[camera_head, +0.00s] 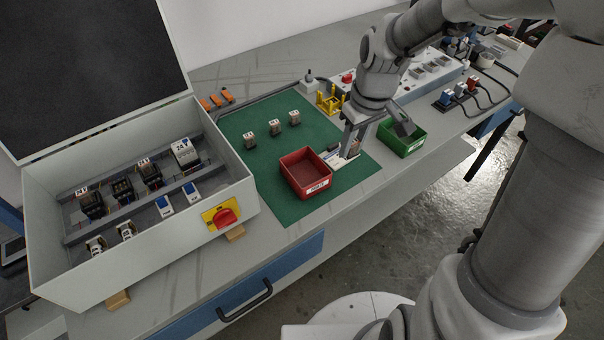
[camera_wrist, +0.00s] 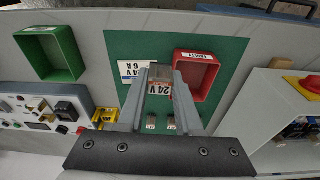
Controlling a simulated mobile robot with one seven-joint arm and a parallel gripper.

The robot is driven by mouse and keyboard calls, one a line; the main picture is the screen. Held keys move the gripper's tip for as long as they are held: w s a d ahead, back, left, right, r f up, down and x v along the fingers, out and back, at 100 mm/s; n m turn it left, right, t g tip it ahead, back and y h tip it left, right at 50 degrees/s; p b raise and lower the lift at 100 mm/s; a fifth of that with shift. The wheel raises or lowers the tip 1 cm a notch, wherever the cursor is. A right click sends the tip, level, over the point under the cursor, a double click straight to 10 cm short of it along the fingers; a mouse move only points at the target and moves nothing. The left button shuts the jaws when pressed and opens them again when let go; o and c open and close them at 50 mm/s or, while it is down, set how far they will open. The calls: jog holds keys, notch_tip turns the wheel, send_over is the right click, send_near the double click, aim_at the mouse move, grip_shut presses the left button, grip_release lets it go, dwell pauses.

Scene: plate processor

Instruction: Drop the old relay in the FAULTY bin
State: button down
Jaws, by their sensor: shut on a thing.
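My gripper (camera_head: 350,146) is shut on a small relay (camera_wrist: 159,88) marked 24 V, which shows between the fingers in the wrist view. In the head view the relay is mostly hidden by the fingers. The red bin (camera_head: 305,173) with the FAULTY label stands on the green mat, just left of my gripper in the head view. In the wrist view the red bin (camera_wrist: 195,73) is right of the fingers and looks empty. The relay is beside the bin, not over it.
A white card (camera_wrist: 129,70) marked 24 V 6 A lies by the red bin. A green bin (camera_head: 402,139) stands to the right. Several relays (camera_head: 275,130) stand on the green mat (camera_head: 240,118). An open grey cabinet (camera_head: 150,235) with a red switch is at left.

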jog(key=b, duration=0.2)
send_over(304, 176)
jog(key=f, duration=0.6)
jog(key=shift+s+d, duration=0.1)
jog(key=shift+s, duration=0.15)
jog(key=shift+f+b, duration=0.4)
jog(key=shift+f, duration=1.5)
jog(key=shift+f, duration=0.25)
jog(key=c, duration=0.9)
grip_release()
jog(key=shift+o, duration=0.2)
jog(key=shift+r, duration=0.1)
